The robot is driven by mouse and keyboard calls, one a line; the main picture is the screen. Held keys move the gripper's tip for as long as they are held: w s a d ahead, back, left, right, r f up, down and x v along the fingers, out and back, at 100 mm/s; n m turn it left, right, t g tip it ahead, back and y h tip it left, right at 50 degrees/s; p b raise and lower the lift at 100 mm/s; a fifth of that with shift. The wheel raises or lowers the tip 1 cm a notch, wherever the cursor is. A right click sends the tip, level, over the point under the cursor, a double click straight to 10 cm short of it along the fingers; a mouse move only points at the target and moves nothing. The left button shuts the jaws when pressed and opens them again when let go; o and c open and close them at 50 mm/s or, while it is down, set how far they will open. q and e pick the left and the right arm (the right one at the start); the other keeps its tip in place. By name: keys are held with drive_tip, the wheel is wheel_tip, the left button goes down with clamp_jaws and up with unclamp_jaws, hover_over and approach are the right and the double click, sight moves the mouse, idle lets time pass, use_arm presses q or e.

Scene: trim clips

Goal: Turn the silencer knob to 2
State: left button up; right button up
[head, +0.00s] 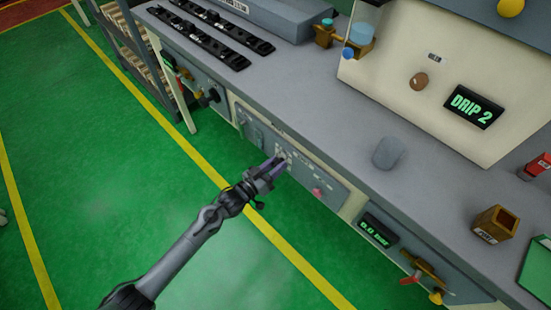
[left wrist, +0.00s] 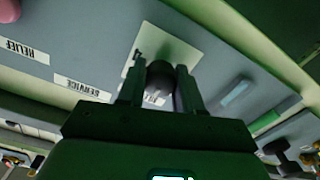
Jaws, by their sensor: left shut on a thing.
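My left gripper (head: 274,170) reaches the grey control panel (head: 330,205) on the front of the bench. In the left wrist view the gripper (left wrist: 160,95) has its two fingers on either side of a dark round knob (left wrist: 160,78) and is shut on it. The knob sits on a pale plate (left wrist: 150,45) that carries a dark mark near it. The knob's pointer and most of its scale are hidden, so I cannot tell its setting. No silencer label is readable. My right gripper is not in view.
Labels RELIEF (left wrist: 22,50) and SERVICE (left wrist: 82,88) appear upside down beside the knob. A pink button (head: 318,191) is on the same panel. Displays read DRIP 2 (head: 474,107) and apparently 0.0 BAR (head: 379,229). A grey cylinder (head: 389,152) stands on the benchtop. The green floor (head: 80,150) is clear.

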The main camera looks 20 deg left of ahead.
use_arm(q)
drive_tip(key=n+p, duration=0.3)
drive_tip(key=n, duration=0.1)
drive_tip(key=shift+r, duration=0.2)
drive_tip(key=shift+f+n+p, duration=0.1)
drive_tip(key=shift+n+p, duration=0.45)
drive_tip(key=shift+n, duration=0.15)
drive_tip(key=o, duration=1)
drive_tip(key=shift+f, duration=0.1)
drive_tip(key=shift+s+a+p, duration=0.25)
drive_tip(key=shift+s+p, duration=0.05)
drive_tip(key=shift+s, duration=0.2)
drive_tip(key=p+v, duration=0.2)
drive_tip(key=v, duration=0.7)
drive_tip(key=shift+s+a+p, duration=0.1)
drive_tip(key=shift+s+p, duration=0.2)
drive_tip(key=shift+p, duration=0.05)
